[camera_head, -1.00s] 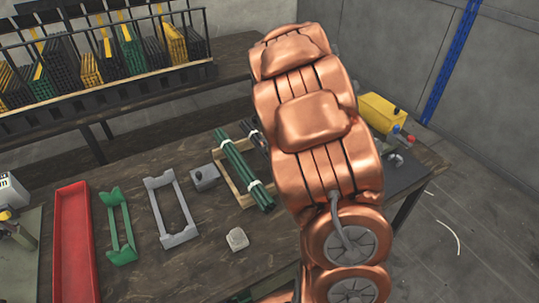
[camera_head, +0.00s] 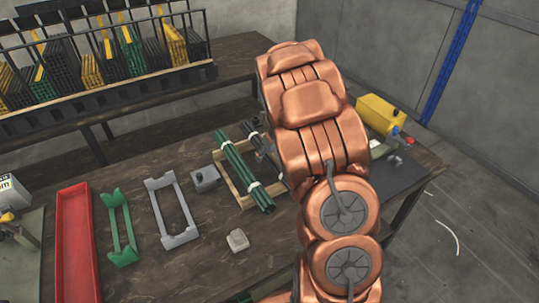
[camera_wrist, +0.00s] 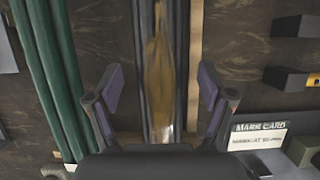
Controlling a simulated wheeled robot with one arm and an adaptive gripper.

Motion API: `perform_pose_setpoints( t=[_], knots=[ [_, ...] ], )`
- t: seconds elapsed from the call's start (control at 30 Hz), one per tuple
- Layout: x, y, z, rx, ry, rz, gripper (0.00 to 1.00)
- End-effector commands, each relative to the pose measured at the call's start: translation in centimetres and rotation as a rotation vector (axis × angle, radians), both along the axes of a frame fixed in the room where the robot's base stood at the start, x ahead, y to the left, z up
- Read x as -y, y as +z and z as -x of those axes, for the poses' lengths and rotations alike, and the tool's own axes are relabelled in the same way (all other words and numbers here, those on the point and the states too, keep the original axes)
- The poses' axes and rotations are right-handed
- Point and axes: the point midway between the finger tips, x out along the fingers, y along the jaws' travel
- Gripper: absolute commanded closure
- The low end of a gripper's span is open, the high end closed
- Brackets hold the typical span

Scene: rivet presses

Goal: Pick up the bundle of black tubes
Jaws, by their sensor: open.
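The bundle of black tubes shows in the wrist view as long dark tubes (camera_wrist: 148,45) running up the middle, with a brown, shiny strip between them. In the head view only a short part of the black bundle (camera_head: 247,128) shows to the left of my arm; the rest is hidden behind it. My gripper (camera_wrist: 161,92) is open, with one finger on each side of the bundle in the wrist picture. I cannot tell how far above the tubes the fingertips are. In the head view my arm mostly covers the gripper.
A bundle of green tubes (camera_head: 238,172) with white bands lies just left of the black one; both rest on a wooden frame (camera_head: 235,190). A grey box (camera_head: 205,179), grey cradle (camera_head: 186,238), green cradle (camera_head: 113,228) and red tray (camera_head: 70,250) are further left. A card (camera_wrist: 258,136) lies right.

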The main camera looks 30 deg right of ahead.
Motion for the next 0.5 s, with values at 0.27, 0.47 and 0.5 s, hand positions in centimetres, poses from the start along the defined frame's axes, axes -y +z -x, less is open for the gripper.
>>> perform_pose_setpoints(
  t=[0.27,0.47,0.5],
  knots=[
    [0.02,-0.45,-0.2,0.0,0.001,0.001,0.19],
    [0.02,-0.43,-0.19,0.0,0.001,0.001,0.36],
    [0.02,-0.43,-0.19,0.0,0.001,0.001,0.4]
  ],
)
